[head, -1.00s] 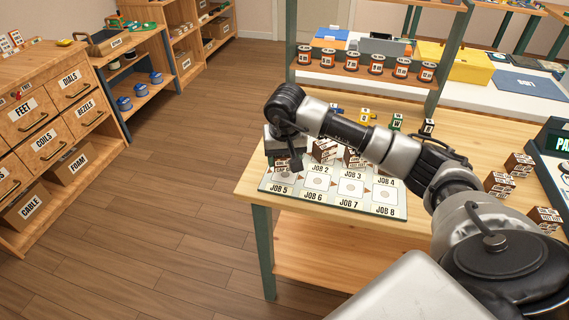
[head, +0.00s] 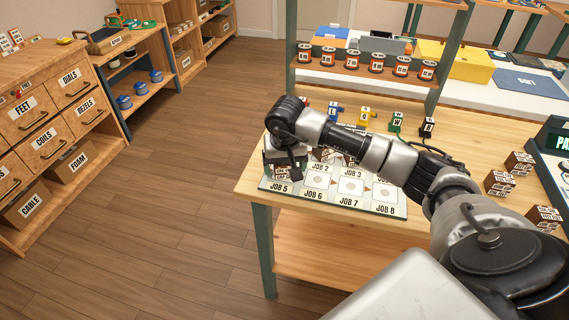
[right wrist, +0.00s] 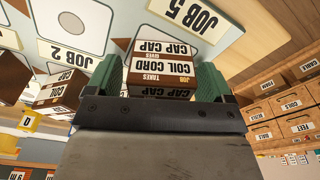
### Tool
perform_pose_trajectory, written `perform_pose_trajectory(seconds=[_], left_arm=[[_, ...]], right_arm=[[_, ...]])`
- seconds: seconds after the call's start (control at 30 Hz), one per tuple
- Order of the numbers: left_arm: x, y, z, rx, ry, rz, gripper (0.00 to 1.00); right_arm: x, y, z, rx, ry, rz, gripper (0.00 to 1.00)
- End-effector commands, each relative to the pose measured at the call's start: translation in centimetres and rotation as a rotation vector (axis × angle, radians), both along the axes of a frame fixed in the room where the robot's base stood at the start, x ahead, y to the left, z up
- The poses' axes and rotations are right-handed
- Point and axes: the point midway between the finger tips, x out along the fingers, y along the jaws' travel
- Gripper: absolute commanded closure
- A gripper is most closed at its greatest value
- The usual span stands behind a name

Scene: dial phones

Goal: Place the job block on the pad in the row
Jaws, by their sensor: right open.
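The job block (right wrist: 163,68), a brown block with white labels reading COIL CORD and CAP CAP, is between the two green fingers of my right gripper (right wrist: 160,78) in the right wrist view. The fingers are open, one on each side of the block. The pad under the block is hidden. My left gripper is not in view.
Other job blocks (right wrist: 60,90) stand close by, near the JOB 2 pad (right wrist: 75,28). Several brown blocks (head: 499,184) stand at the table's right. Small coloured lettered pieces (head: 397,122) line the back, below a shelf of spools (head: 376,62). Pads JOB 6 to JOB 8 are bare.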

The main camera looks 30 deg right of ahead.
Motion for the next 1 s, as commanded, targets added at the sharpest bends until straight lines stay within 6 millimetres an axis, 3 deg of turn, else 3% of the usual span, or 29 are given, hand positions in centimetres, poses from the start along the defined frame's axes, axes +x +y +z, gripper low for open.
perform_pose_trajectory(seconds=[0.17,0.6,0.8,1.0], left_arm=[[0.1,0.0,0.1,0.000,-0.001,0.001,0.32],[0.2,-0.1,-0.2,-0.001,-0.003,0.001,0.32],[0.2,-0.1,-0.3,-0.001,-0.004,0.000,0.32],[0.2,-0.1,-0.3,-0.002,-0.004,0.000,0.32]], right_arm=[[-0.1,0.0,1.7,0.000,-0.003,0.000,0.17],[-1.3,0.7,10.4,0.000,-0.003,0.000,0.17],[-1.6,0.8,12.0,0.000,0.000,0.000,0.17],[-1.6,0.8,12.1,0.000,0.000,0.000,0.17]])
